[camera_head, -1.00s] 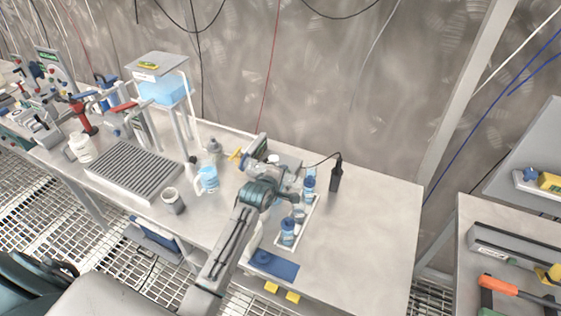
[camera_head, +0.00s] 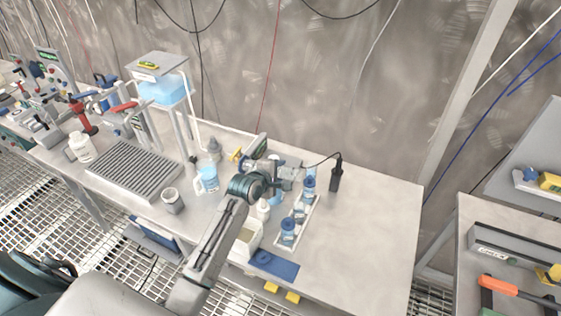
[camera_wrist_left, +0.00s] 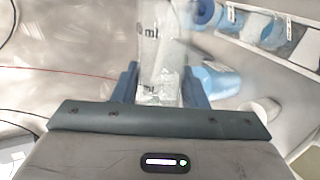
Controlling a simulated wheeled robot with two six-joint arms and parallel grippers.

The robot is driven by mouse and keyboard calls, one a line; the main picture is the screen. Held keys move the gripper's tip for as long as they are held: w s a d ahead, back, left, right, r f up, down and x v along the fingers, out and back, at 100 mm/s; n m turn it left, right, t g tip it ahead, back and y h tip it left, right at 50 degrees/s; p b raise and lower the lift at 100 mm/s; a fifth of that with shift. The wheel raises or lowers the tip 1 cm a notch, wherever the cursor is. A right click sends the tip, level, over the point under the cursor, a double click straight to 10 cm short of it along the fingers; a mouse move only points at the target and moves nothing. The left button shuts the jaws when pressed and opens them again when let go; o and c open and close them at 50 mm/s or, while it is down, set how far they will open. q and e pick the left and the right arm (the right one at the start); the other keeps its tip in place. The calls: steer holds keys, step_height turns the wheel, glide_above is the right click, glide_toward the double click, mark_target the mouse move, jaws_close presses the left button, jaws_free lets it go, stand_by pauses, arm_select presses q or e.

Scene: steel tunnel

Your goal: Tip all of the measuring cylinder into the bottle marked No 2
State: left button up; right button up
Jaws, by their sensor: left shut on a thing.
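My left gripper (camera_head: 290,174) is over the white rack (camera_head: 279,242) in the head view. In the left wrist view its two blue fingers (camera_wrist_left: 160,88) are shut on a clear measuring cylinder (camera_wrist_left: 157,45) with "ml" on its wall. I cannot make out its fill, and the gripper mostly hides it in the head view. My right gripper is out of view.
A jug of blue liquid (camera_head: 207,178), a grey bottle (camera_head: 214,150) and a grey cup (camera_head: 172,202) stand left of my arm. A white bottle (camera_head: 263,209) stands left of the rack. A black probe on a stand (camera_head: 336,175) is to the right. The bench's right end is clear.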

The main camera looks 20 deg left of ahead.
arm_select(q)
steer(key=shift+r, duration=0.1)
steer(key=shift+r+n+h, duration=0.4)
steer(key=shift+r+n, duration=0.2)
steer(key=shift+r, duration=0.35)
steer(key=shift+r+n+h, duration=0.8)
steer(key=shift+r, duration=0.5)
steer(key=shift+d, duration=0.1)
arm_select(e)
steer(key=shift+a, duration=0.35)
arm_select(q)
steer(key=r+n+h, duration=0.1)
steer(key=d+r+n+t+h, duration=0.1)
steer(key=r+n+h, duration=0.1)
steer(key=shift+d+r+n, duration=0.2)
steer(key=shift+d+n, duration=0.1)
steer(key=shift+n, duration=0.1)
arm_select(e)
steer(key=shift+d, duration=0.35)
